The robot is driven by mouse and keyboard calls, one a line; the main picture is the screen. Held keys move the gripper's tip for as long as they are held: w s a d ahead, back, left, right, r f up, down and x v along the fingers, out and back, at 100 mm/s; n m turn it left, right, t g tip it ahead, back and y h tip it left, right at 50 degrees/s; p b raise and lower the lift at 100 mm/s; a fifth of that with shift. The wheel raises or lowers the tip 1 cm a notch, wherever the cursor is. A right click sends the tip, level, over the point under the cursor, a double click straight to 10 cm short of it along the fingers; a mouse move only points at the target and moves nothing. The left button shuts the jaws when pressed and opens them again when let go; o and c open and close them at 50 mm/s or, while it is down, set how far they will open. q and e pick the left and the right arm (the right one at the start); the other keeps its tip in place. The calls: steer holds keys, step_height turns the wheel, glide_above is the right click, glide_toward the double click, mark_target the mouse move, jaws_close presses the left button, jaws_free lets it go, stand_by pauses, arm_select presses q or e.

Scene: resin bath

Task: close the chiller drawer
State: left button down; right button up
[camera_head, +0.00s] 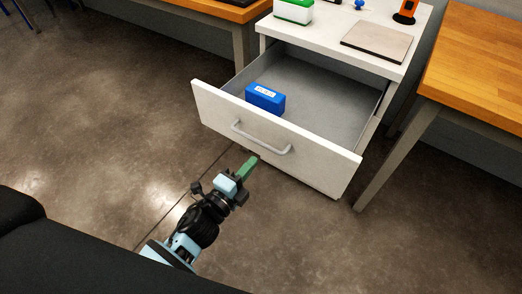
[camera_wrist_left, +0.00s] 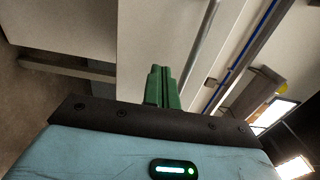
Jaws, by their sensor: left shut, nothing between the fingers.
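The chiller drawer (camera_head: 215,104) is pulled well out of its white cabinet in the head view. Its front carries a grey bar handle (camera_head: 262,138), and a blue box (camera_head: 265,98) with a white label sits inside. My left gripper (camera_head: 252,162) is just in front of the drawer front, below the handle, with its green fingers shut and empty. In the left wrist view the shut fingers (camera_wrist_left: 162,84) point toward the pale drawer front (camera_wrist_left: 150,40), with the handle bar (camera_wrist_left: 203,45) to their right. I cannot tell whether the fingertips touch the front. My right gripper is out of view.
The cabinet top (camera_head: 330,35) holds a green and white box (camera_head: 294,11), a flat grey-brown plate (camera_head: 377,41) and an orange tool (camera_head: 406,10). A wooden table (camera_head: 480,65) stands close on the right, another (camera_head: 225,9) at the back left. The floor at left is clear.

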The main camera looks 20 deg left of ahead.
mark_target(261, 152)
arm_select(q)
steer(key=x, duration=0.5)
steer(key=shift+w+d, duration=0.15)
steer(key=shift+w, duration=0.1)
stand_by(0.3)
